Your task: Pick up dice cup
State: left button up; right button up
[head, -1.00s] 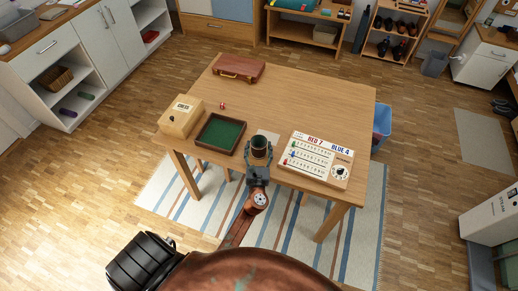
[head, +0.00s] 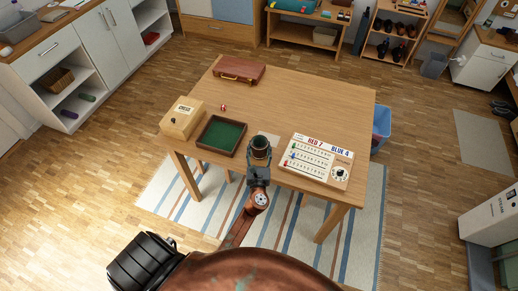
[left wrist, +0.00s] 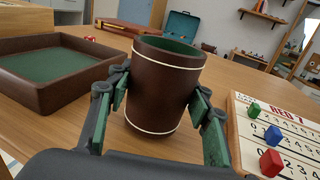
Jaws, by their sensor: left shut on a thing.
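The dice cup (head: 260,143) is dark brown with white bands and a green lining. It is upright near the table's front edge in the head view. In the left wrist view the dice cup (left wrist: 164,84) fills the middle, mouth up. My left gripper (head: 259,157) is shut on the cup, with a finger on each side; the fingers (left wrist: 160,110) also show in the left wrist view. I cannot tell whether the cup's base touches the table. My right gripper is not in view.
The green-lined tray (head: 221,149) is left of the cup, with a wooden box (head: 182,118) beyond it. A scoreboard (head: 315,174) lies to the right. A red die (head: 223,107) and a brown case (head: 238,70) lie farther back. The table's middle is clear.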

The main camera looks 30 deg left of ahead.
pick_arm(q)
notch_tip(320, 180, up, 3)
jog(key=shift+f+p, duration=0.2)
jog(key=shift+p, duration=0.65)
jog(key=s+d+r+p, duration=0.3)
jog(key=s+r+p, duration=1)
jog(key=r+p, duration=0.1)
jog(key=shift+s+d+r+p, duration=0.15)
jog(key=shift+s+r+p, duration=0.05)
jog(key=shift+s+p, duration=0.15)
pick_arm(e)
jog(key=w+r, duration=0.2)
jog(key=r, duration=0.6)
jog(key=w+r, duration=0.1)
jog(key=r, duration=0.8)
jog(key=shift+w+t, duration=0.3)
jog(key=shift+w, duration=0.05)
